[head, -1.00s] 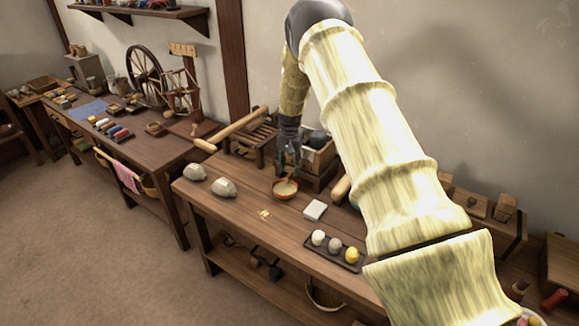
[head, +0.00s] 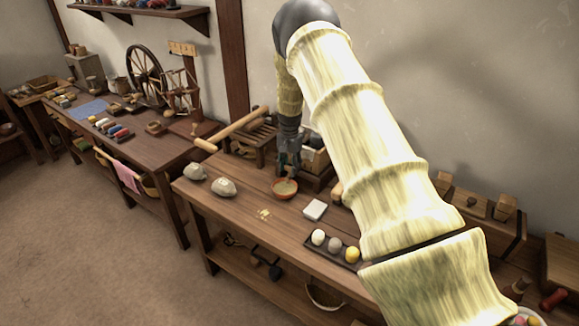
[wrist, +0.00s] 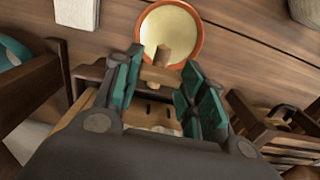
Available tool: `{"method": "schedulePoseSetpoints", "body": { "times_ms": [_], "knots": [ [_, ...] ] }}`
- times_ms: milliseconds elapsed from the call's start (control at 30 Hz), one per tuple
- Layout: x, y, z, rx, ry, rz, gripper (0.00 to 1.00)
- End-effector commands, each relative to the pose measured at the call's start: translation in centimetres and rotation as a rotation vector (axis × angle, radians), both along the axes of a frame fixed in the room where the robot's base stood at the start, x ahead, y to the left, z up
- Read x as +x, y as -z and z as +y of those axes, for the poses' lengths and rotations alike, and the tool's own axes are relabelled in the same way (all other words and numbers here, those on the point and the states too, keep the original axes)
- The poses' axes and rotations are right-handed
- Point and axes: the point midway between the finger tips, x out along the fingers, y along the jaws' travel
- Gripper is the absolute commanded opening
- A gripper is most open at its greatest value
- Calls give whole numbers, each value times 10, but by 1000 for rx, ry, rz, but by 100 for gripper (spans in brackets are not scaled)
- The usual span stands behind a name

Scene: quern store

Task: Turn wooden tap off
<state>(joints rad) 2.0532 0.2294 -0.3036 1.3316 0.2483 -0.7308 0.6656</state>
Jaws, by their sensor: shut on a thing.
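The wooden tap (wrist: 160,76) projects from the front of a wooden box (wrist: 150,108), with a small spout end above the bowl. An orange-rimmed bowl (wrist: 147,32) with pale contents sits just under and in front of it; it also shows in the head view (head: 284,194). My gripper (wrist: 163,66) has its teal-padded fingers on either side of the tap and is shut on it. In the head view my gripper (head: 287,162) is at the box front, just behind the bowl, and hides the tap.
Two grey lumps (head: 225,187) lie at the left. A slatted wooden rack (wrist: 285,130) stands close beside the box.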

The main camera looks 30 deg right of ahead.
Motion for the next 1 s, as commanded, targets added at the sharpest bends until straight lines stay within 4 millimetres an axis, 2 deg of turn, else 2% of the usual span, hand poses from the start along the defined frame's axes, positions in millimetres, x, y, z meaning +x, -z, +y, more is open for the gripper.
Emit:
{"method": "schedulePoseSetpoints", "body": {
  "times_ms": [133, 167, 267, 667, 767, 1000],
  "knots": [
    [2, -3, -2, -3, 1, -6, 17],
    [2, -3, -2, -3, 1, -6, 45],
    [2, -2, -2, -2, 0, -5, 62],
    [1, -4, 0, 0, -1, -2, 62],
    [1, -14, 0, -1, -1, -4, 62],
    [2, -55, 0, 0, -1, -4, 62]
  ]
}}
